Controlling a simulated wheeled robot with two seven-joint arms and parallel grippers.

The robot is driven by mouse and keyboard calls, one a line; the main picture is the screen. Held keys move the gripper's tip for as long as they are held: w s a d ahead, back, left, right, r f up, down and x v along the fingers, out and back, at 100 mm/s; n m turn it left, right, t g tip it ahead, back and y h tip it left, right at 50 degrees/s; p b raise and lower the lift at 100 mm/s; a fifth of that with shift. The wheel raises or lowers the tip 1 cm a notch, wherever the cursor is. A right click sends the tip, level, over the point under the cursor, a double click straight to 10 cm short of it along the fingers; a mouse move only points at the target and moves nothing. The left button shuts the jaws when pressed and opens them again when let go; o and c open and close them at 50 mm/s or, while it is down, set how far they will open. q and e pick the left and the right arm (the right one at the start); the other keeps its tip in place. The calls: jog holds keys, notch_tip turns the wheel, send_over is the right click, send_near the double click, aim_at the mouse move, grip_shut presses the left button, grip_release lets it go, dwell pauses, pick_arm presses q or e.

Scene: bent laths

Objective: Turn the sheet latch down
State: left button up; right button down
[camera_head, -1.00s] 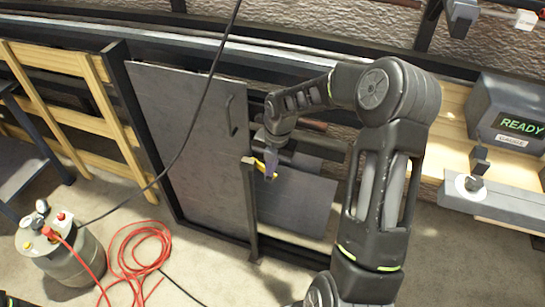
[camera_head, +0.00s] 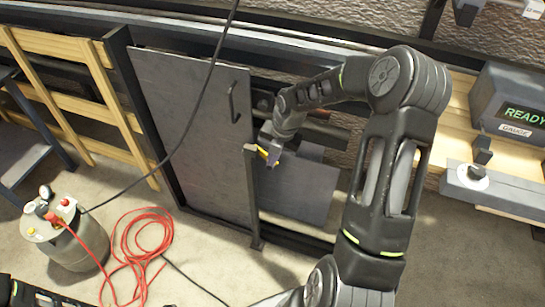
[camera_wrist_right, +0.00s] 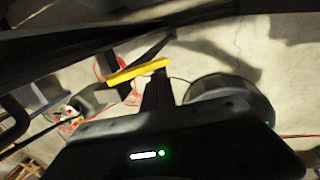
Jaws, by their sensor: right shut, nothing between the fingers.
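The sheet latch (camera_head: 262,152) is a small yellow bar at the top of a dark upright post (camera_head: 252,195). It slants down to the right in the head view and also shows in the right wrist view (camera_wrist_right: 140,72). A large grey sheet (camera_head: 195,130) with a dark handle (camera_head: 234,102) stands upright to the left of the post. My right gripper (camera_head: 273,158) is shut and empty, right beside the latch. In the wrist view its dark fingers (camera_wrist_right: 158,92) lie close to the bar; I cannot tell whether they touch. My left gripper is out of view.
A second grey sheet (camera_head: 305,190) lies lower behind the post. A canister (camera_head: 68,235) and a coiled red hose (camera_head: 140,250) are on the floor at left. A black cable hangs across the sheet. A gauge box (camera_head: 510,105) reads READY on the right bench.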

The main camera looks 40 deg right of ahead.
jog(key=shift+f, duration=0.35)
jog(key=shift+b+x, duration=0.35)
jog(key=shift+x, duration=0.9)
jog(key=shift+w+a+f+b, duration=0.3)
jog(key=shift+w+a+f, duration=0.2)
jog(key=shift+w+f, duration=0.2)
jog(key=shift+r, duration=0.15)
jog(key=shift+r+p, duration=0.65)
jog(key=shift+p, duration=0.05)
jog(key=shift+r, duration=0.1)
